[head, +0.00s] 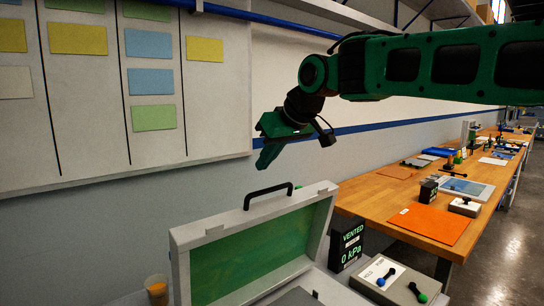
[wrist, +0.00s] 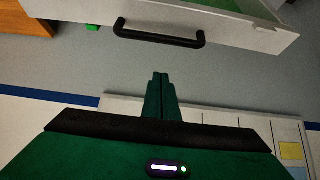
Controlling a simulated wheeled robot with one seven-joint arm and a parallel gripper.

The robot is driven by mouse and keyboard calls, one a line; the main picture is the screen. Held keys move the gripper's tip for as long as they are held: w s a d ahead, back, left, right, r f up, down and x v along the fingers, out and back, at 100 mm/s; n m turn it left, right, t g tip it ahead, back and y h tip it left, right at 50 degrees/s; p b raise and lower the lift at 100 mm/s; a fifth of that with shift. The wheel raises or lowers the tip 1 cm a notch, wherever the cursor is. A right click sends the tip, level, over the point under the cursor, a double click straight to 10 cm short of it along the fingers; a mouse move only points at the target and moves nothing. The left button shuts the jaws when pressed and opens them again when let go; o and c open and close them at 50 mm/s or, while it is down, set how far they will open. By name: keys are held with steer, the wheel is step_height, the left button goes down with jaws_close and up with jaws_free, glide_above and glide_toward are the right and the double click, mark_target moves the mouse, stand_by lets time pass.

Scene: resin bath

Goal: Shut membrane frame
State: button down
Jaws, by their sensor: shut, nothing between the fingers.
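The membrane frame (head: 325,193) is a grey-white lid with a green inner panel (head: 245,262). It stands raised, open, at the bottom middle of the head view. Its black handle (head: 268,195) is on its top edge, and shows in the wrist view (wrist: 158,37) at the top middle. My gripper (head: 266,160) is above the frame and apart from it, pointing down. In the wrist view my gripper (wrist: 160,80) is shut and empty, with a gap between its tips and the handle.
A display (head: 347,244) reads VENTED, 0 kPa. A control box with blue and green levers (head: 395,279) stands right of the frame. A cup (head: 158,290) stands at left. A wooden bench (head: 380,190) with an orange sheet (head: 430,223) runs back right. A wall board (head: 100,90) is behind.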

steer(key=shift+s+d+f, duration=0.15)
steer(key=shift+f, duration=1.05)
steer(key=shift+s+d+f, duration=0.1)
steer(key=shift+s+f, duration=0.05)
steer(key=shift+f, duration=1.05)
